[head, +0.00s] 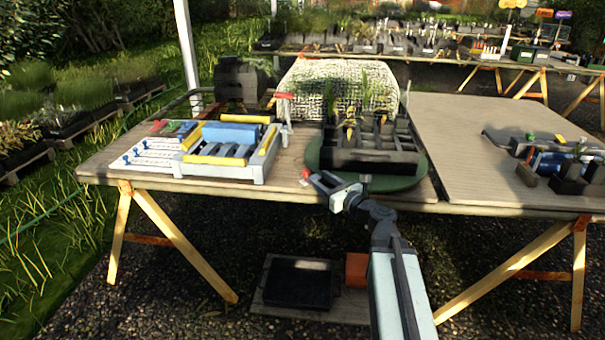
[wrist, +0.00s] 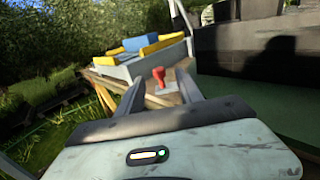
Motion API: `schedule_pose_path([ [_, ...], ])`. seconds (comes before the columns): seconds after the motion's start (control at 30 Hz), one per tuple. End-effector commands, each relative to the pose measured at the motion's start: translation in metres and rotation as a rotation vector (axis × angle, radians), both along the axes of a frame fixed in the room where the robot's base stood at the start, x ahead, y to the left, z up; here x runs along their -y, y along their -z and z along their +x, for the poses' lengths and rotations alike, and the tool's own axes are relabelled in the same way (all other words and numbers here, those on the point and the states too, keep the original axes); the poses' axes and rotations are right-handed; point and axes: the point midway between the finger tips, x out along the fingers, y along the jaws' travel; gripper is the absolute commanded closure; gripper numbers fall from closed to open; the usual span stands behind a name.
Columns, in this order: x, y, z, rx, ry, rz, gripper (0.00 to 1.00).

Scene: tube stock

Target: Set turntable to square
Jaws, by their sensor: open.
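My gripper (head: 318,182) is open and empty at the table's front edge, just left of the turntable. In the wrist view a small red knob (wrist: 159,76) shows beyond and between the fingertips (wrist: 160,82); I cannot tell its distance.
A grey tray rack (head: 258,172) with blue and yellow parts stands left on the wooden table (head: 290,190). A woven white cover (head: 335,80) is behind the crate. Dark pots (head: 570,180) sit on the right-hand tabletop, whose middle is clear. A black tray (head: 298,283) lies below.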

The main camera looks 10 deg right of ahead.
Motion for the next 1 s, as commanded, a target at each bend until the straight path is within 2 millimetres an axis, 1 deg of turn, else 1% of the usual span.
schedule_pose_path([
  [0.17, -0.013, 0.0, 0.025, 0.0, -0.005, -0.003, 0.57],
  [0.3, -0.025, 0.0, 0.05, 0.001, -0.006, -0.004, 0.57],
  [0.4, -0.032, 0.0, 0.062, 0.001, -0.006, -0.004, 0.57],
  [0.5, -0.035, 0.0, 0.066, 0.001, -0.005, -0.004, 0.57],
  [0.67, -0.035, 0.0, 0.065, 0.0, -0.005, -0.005, 0.57],
  [0.7, -0.035, 0.0, 0.065, 0.0, -0.005, -0.005, 0.62],
  [0.73, -0.036, 0.0, 0.065, 0.0, -0.005, -0.005, 0.71],
  [0.83, -0.036, 0.0, 0.065, 0.0, -0.005, -0.005, 0.99],
  [0.87, -0.036, 0.0, 0.065, 0.0, -0.005, -0.005, 1.0],
  [1.0, -0.036, 0.0, 0.065, 0.0, -0.005, -0.005, 1.0],
])
